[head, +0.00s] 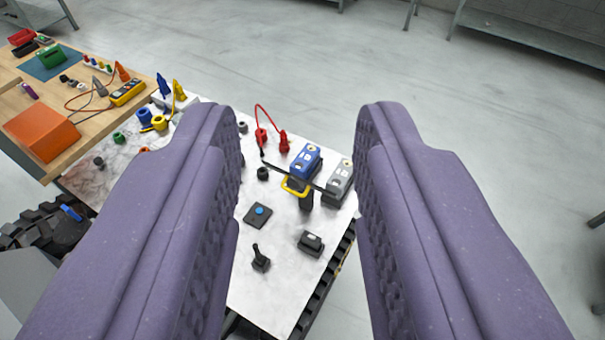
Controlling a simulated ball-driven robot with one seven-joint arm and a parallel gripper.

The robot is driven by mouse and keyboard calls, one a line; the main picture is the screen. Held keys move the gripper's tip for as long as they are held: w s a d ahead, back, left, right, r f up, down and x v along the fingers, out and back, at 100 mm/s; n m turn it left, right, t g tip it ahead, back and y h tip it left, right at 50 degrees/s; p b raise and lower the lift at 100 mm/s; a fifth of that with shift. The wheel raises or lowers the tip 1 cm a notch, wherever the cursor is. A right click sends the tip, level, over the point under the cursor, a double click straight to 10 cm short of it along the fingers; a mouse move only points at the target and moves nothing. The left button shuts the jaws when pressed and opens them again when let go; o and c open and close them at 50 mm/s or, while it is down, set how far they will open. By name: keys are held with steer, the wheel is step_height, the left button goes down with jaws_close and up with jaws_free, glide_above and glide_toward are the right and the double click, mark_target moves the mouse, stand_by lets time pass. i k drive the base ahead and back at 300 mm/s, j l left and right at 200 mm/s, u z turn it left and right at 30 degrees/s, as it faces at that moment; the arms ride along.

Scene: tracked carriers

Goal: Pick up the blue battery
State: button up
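The blue battery (306,161) stands on the white top of a tracked carrier (278,300), near its right edge. It is a small blue block with light round spots on its upper face. A grey battery-like block (340,178) stands just to its right. A dark lead and a yellow loop (294,187) lie in front of the blue battery and cover part of its lower end. My gripper (299,150) is open and empty. Its two purple ridged fingers stand wide apart, with the blue battery in view between them and beyond the tips.
Red clips on a red lead (283,142) are just left of the battery. A switch plate (258,215), a toggle (261,258) and a black block (311,243) stand nearer. A wooden bench (90,130) with an orange box (41,131) adjoins at left. Grey floor lies open at right.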

mark_target(305, 161)
steer(key=i+l+u, duration=0.35)
steer(key=i+l, duration=1.6)
steer(key=i, duration=0.05)
